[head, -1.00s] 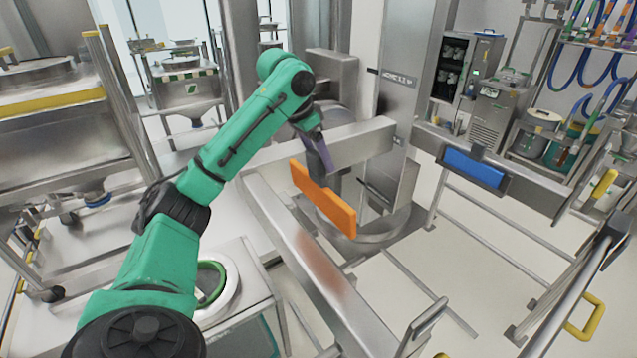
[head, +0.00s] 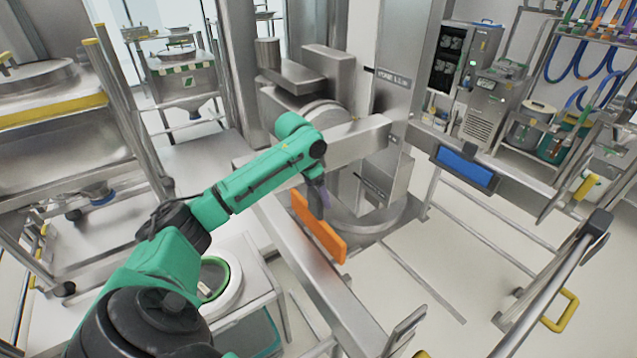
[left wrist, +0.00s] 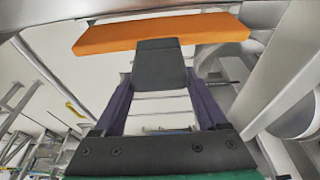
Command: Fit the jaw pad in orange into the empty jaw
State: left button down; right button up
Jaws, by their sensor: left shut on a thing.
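The orange jaw pad (head: 318,228) is a flat bar, held tilted close to the inner side of the left steel beam (head: 315,265). I cannot tell whether they touch. My left gripper (head: 320,196), with purple fingers, is shut on the pad's dark grip block. In the left wrist view the gripper (left wrist: 160,85) has the dark block (left wrist: 162,65) between its fingers, with the orange pad (left wrist: 160,34) across its far end. A blue pad (head: 465,170) sits in a dark holder on the right beam. The left beam's seat is not clearly visible. My right gripper is out of view.
A steel column (head: 400,80) stands behind the beams. A white-topped stand with a green ring (head: 213,277) is left of the left beam. A rail with a yellow handle (head: 562,312) is at right. The space between the beams is open.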

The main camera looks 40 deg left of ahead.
pick_arm(q)
notch_tip(320, 180, down, 9)
jog(key=shift+r+b, duration=0.1)
jog(key=shift+b, duration=0.35)
jog(key=shift+r+p, duration=0.15)
jog(key=shift+p, duration=0.35)
jog(key=shift+f, duration=1.45)
dwell(1.4)
grip_release()
jog(key=shift+s, duration=0.1)
jog(key=shift+r, duration=0.1)
